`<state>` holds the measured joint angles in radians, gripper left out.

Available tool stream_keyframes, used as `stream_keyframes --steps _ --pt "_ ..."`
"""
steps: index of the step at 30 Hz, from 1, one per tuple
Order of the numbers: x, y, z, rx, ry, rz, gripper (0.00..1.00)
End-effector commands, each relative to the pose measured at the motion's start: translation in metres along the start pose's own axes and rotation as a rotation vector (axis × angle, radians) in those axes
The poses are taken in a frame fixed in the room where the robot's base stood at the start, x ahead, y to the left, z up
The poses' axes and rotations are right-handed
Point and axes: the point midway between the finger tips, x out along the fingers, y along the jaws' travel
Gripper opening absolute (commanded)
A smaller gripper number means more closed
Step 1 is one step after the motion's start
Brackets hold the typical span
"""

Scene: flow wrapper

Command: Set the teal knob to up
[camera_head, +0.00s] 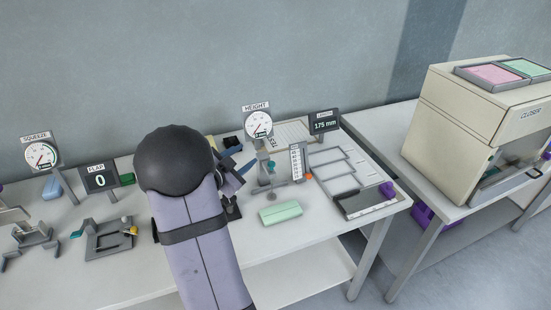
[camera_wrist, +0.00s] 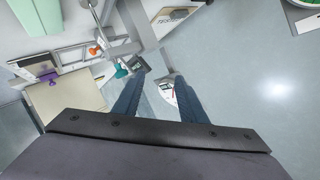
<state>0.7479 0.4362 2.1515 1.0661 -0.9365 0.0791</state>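A small teal knob (camera_wrist: 121,72) shows in the wrist view, just left of the left fingertip, beside an orange knob (camera_wrist: 95,50). In the head view, a small teal part (camera_head: 271,165) on the grey fixture below the HEIGHT dial looks like the same knob. Its exact setting is too small to read. My gripper (camera_wrist: 158,76) has two dark blue fingers standing apart with nothing held between them. In the head view my gripper (camera_head: 233,172) is left of the fixture, partly hidden by my arm.
The HEIGHT dial (camera_head: 258,124) and a 175 mm display (camera_head: 324,121) stand behind. A green block (camera_head: 280,213) lies in front of the fixture. Another teal-tipped lever (camera_head: 76,234) is at left.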

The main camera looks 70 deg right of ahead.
Motion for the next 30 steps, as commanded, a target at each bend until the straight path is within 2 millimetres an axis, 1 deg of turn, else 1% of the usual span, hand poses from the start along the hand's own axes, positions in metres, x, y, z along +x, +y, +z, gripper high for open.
stream_keyframes --steps 1,2,3,4,12,16,21,26,30 --pt "0.013 0.024 -0.022 0.032 0.089 0.067 0.38" --pt "0.018 0.037 -0.035 0.05 0.141 0.105 0.38" --pt "0.023 0.052 -0.04 0.041 0.193 0.133 0.38" --pt "0.026 0.058 -0.035 -0.005 0.208 0.129 0.38" --pt "0.031 0.07 -0.012 -0.352 0.284 0.078 0.38" --pt "0.031 0.073 -0.006 -0.468 0.314 0.066 0.38" --pt "0.03 0.073 -0.004 -0.544 0.336 0.057 0.38" --pt "0.03 0.072 -0.005 -0.557 0.339 0.056 0.38" --pt "0.035 0.071 -0.007 -0.557 0.338 0.056 0.38"
